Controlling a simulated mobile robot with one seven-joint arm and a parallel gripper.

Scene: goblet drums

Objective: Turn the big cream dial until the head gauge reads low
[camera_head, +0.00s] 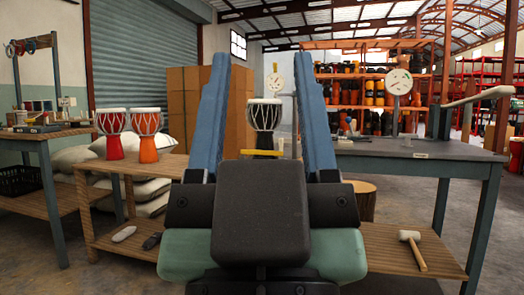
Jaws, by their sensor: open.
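My gripper (261,60) is in the middle of the head view, its two blue fingers wide apart with nothing between them. A large round cream face (398,82) with dark marks stands on a post over the grey bench at right. A smaller cream round face (275,81) with a yellow pointer shows between my fingers, farther back. I cannot tell for sure which is the dial and which the head gauge, nor read either one. A goblet drum (264,116) with a pale head and dark body also shows between the fingers, beyond them.
The grey bench (440,150) carries a cream-handled lever (475,101) at right. A mallet (412,250) lies on its lower shelf. A red drum (111,132) and an orange drum (147,132) stand on a wooden bench at left. Cardboard boxes (184,92) stand behind.

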